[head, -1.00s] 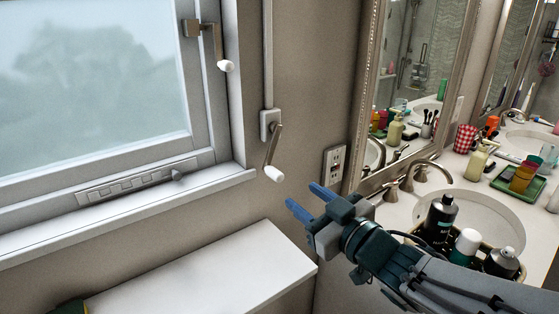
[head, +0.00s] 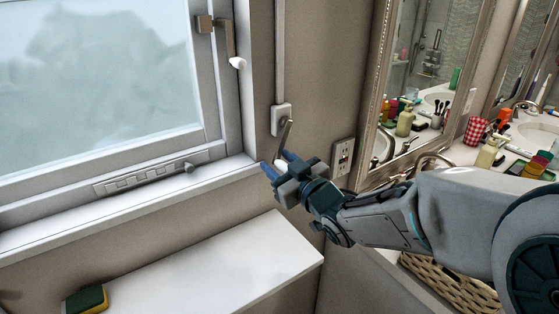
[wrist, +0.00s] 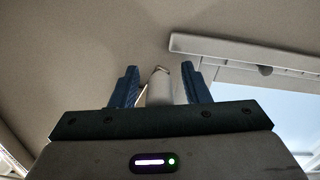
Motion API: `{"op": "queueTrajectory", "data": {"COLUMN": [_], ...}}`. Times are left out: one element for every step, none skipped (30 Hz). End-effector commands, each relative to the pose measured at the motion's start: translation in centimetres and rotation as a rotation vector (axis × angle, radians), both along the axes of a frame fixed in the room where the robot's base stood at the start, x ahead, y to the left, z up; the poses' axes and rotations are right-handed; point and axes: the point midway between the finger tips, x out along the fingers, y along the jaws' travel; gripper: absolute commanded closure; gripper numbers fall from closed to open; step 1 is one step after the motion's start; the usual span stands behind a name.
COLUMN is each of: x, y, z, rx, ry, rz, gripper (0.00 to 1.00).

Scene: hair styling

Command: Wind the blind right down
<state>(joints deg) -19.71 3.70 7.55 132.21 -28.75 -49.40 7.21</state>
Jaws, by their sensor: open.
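The blind's winder is a small box (head: 281,119) on the wall right of the window, with a metal crank arm (head: 285,137) hanging down from it. The crank's white knob (head: 281,166) is mostly hidden behind my gripper in the head view. My gripper (head: 278,167) is open, its blue fingers on either side of the knob. In the wrist view the white knob (wrist: 159,86) stands between the two fingers, with gaps showing beside it. No blind cloth shows over the visible part of the window (head: 100,80).
A second white-knobbed handle (head: 236,62) is on the window frame. The sill (head: 130,205) and a white ledge (head: 200,270) lie below, with a sponge (head: 87,300) on the ledge. A wall socket (head: 342,157), mirror and crowded sink counter are to the right.

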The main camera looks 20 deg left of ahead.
Motion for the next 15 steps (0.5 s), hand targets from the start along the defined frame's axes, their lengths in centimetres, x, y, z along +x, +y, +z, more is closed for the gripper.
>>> {"op": "queueTrajectory", "data": {"x": [0.15,0.22,0.27,0.29,0.31,0.32,0.3,0.31,0.3,0.3,0.3,0.29,0.3,0.29,0.29], "y": [0.22,0.29,0.35,0.38,0.4,0.4,0.4,0.39,0.39,0.39,0.38,0.38,0.38,0.38,0.38], "z": [0.04,0.04,0.05,0.04,0.04,0.03,0.03,0.03,0.02,0.02,0.02,0.02,0.02,0.01,0.01], "rx": [0.0,0.001,0.001,0.0,0.0,0.0,0.0,0.0,0.001,0.001,0.001,0.001,0.001,0.001,0.001], "ry": [0.0,-0.001,-0.001,-0.001,-0.001,-0.001,-0.001,-0.001,-0.001,-0.001,-0.001,-0.001,-0.001,-0.001,-0.001], "rz": [0.001,0.0,0.0,0.0,0.0,0.0,0.0,0.0,0.0,0.0,0.0,0.0,0.0,0.0,0.0], "gripper": [0.58,0.58,0.58,0.58,0.58,0.58,0.58,0.58,0.58,0.58,0.58,0.69,0.77,0.86,0.97]}}
